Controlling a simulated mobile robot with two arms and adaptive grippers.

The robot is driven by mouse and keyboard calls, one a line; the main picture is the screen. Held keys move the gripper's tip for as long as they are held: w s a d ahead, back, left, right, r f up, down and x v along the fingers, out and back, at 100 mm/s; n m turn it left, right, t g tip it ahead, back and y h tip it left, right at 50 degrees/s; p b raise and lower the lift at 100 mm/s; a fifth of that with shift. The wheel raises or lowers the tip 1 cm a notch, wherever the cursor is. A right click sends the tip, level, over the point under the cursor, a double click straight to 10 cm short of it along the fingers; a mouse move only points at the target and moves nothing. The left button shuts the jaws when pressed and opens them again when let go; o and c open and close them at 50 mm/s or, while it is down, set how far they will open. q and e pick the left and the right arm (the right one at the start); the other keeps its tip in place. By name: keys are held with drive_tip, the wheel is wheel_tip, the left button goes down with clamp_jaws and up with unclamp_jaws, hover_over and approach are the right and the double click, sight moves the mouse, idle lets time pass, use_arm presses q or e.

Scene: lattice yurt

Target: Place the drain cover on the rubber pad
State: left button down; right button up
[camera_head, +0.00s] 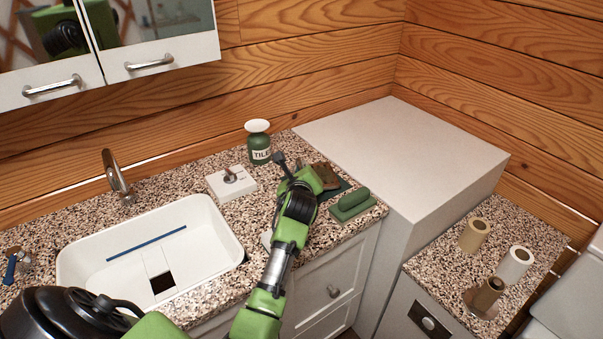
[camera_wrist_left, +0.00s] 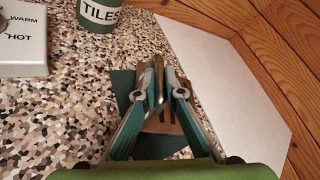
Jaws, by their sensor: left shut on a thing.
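The drain cover (camera_head: 326,174) is a small brown slotted plate at the countertop's far right. In the left wrist view the brown slotted piece (camera_wrist_left: 160,124) shows between and below my fingers. The rubber pad (camera_head: 337,190) is a dark green sheet, partly covered by the cover and gripper; its edge also shows in the left wrist view (camera_wrist_left: 122,82). My left gripper (camera_head: 312,180) is low over the pad, shut on the drain cover. The fingers hide part of the cover, and I cannot tell whether it touches the pad. My right gripper is not in view.
A green TILE container (camera_head: 258,143) and a white block with a knob (camera_head: 231,182) stand left of the gripper. The white sink (camera_head: 205,262) is further left. A tall white cabinet (camera_head: 420,145) borders the right.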

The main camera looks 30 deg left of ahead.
use_arm(q)
drive_tip(key=shift+f, duration=0.6)
drive_tip(key=c, duration=2.1)
unclamp_jaws()
drive_tip(key=shift+c, duration=0.2)
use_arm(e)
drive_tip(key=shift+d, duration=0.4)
use_arm(q)
drive_tip(key=shift+s, duration=0.1)
drive_tip(key=v, duration=1.2)
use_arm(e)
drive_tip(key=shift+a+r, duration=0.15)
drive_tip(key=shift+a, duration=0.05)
